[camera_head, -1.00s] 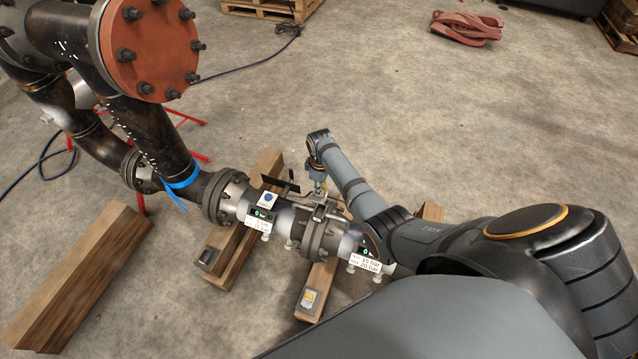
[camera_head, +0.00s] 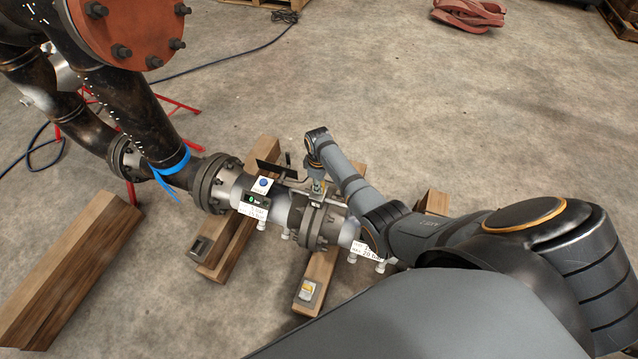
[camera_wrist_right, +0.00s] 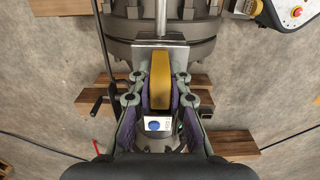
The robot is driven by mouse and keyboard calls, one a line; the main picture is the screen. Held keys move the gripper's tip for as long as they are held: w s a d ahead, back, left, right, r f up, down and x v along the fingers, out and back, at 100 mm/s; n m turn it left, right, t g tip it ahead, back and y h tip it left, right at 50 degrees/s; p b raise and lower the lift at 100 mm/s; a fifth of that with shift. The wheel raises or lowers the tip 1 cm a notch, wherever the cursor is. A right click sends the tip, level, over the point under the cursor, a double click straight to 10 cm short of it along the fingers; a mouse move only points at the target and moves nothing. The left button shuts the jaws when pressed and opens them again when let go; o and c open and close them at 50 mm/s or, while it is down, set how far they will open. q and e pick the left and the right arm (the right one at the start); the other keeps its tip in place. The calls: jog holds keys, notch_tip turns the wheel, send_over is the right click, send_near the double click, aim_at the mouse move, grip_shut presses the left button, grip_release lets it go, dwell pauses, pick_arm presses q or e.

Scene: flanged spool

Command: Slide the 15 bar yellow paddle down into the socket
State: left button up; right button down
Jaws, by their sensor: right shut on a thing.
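The yellow paddle (camera_wrist_right: 162,90) stands between the fingers of my right gripper (camera_wrist_right: 157,84) in the wrist view, and the fingers are shut on it. A pale metal plate (camera_wrist_right: 160,44) lies just beyond the fingertips, in front of the bolted flange. In the head view my right gripper (camera_head: 317,188) points down above the flange joint (camera_head: 322,225) of the horizontal pipe; the paddle is too small to make out there. I cannot make out the socket's opening. A white label ending in "bar" (camera_head: 368,249) is partly covered by my arm. My left gripper is out of view.
A box with a blue button (camera_head: 263,182) and a label sits on the pipe left of the joint. Wooden beams (camera_head: 222,248) lie under the pipe. A large orange flange (camera_head: 125,30) rises at the upper left.

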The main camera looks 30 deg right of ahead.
jog(key=shift+f, duration=0.35)
jog(key=c, duration=1.2)
grip_release()
notch_tip(320, 180, up, 12)
jog(key=shift+r, duration=0.1)
